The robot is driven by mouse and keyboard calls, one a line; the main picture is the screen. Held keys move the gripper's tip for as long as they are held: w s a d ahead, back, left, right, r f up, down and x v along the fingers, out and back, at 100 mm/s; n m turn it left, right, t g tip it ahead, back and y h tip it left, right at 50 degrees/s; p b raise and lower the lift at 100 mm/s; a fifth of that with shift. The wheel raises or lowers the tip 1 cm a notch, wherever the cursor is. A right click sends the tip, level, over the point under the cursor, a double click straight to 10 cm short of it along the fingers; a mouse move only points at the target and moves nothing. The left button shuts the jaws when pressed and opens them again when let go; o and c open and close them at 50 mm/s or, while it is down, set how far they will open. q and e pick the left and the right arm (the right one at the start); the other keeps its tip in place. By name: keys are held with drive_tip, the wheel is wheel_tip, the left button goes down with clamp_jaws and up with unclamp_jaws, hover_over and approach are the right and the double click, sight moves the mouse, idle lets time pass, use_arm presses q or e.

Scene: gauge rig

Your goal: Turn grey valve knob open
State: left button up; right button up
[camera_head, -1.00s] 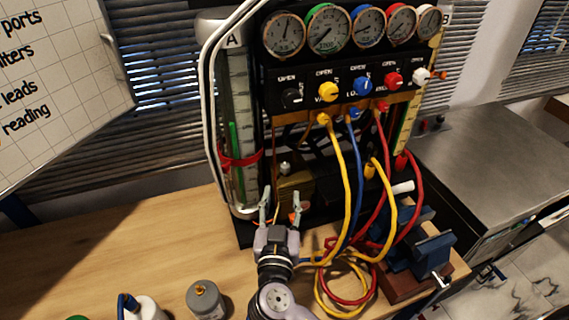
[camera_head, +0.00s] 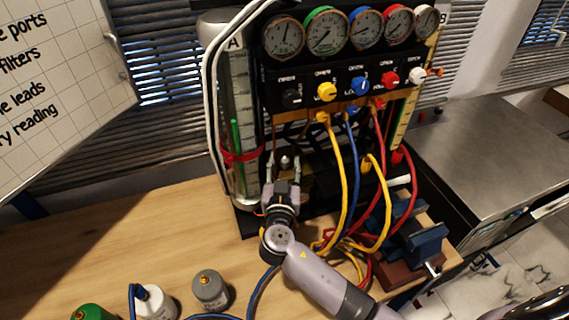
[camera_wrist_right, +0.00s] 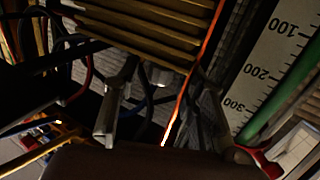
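My right gripper (camera_head: 285,168) is open, its two fingers pointing up in front of the rig's lower left part. A small silver-grey knob (camera_head: 285,160) on the rig shows between the fingertips; I cannot tell whether they touch it. In the right wrist view the fingers (camera_wrist_right: 163,105) are spread wide, with nothing clearly held. A dark knob (camera_head: 291,97) sits above, leftmost in the valve row under an OPEN label. Yellow (camera_head: 327,91), blue (camera_head: 361,86), red (camera_head: 390,80) and white (camera_head: 416,76) knobs follow to its right. My left gripper is out of view.
Yellow, blue and red hoses hang right of my gripper. A clear tube with a scale (camera_head: 240,110) stands left. A blue vise (camera_head: 415,240) is at the right. A grey canister (camera_head: 210,290) and white bottle (camera_head: 156,303) stand in front. The wooden bench (camera_head: 120,235) is clear at left.

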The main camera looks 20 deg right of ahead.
clamp_jaws()
drive_tip(key=shift+d+f+n+t+y+b, duration=0.2)
drive_tip(key=shift+n+t+y+b, duration=0.15)
drive_tip(key=shift+y+b, duration=0.2)
drive_tip(key=shift+s+n+y, duration=0.1)
drive_tip(key=shift+n+y, duration=0.35)
drive_tip(key=shift+y, duration=0.2)
drive_tip(key=shift+r+n+t+y+b, duration=0.1)
drive_tip(key=shift+n+t+y+b, duration=0.2)
drive_tip(key=shift+y, duration=0.35)
drive_tip(key=shift+r+n+t+y+b, duration=0.1)
drive_tip(key=shift+n+y+b, duration=0.15)
drive_tip(key=shift+n+y, duration=0.35)
drive_tip(key=shift+o, duration=0.7)
unclamp_jaws()
drive_tip(key=s+a, duration=0.1)
drive_tip(key=s, duration=1.1)
drive_tip(key=shift+a, duration=0.15)
